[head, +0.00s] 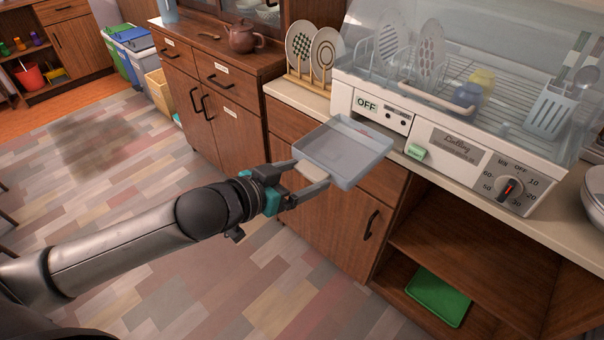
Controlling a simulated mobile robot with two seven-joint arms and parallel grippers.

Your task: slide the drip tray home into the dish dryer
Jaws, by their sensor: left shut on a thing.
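The drip tray (345,152) is a shallow, square, translucent grey-blue tray with a pale handle tab on its near left side. My left gripper (311,174) is shut on that tab and holds the tray in the air in front of the counter edge. The dish dryer (455,143) stands on the counter behind and to the right of the tray, with a clear cover and a white front. The tray is outside the dryer. Its far edge is near the dryer's lower left front, and I cannot tell whether they touch. My right gripper is not in view.
A plate rack (303,86) with two plates stands left of the dryer. A small green block (416,152) sits by the dryer's front. Bowls (594,200) stand at the right counter end. A green tray (438,297) lies on the open shelf below. A teapot (242,37) is farther left.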

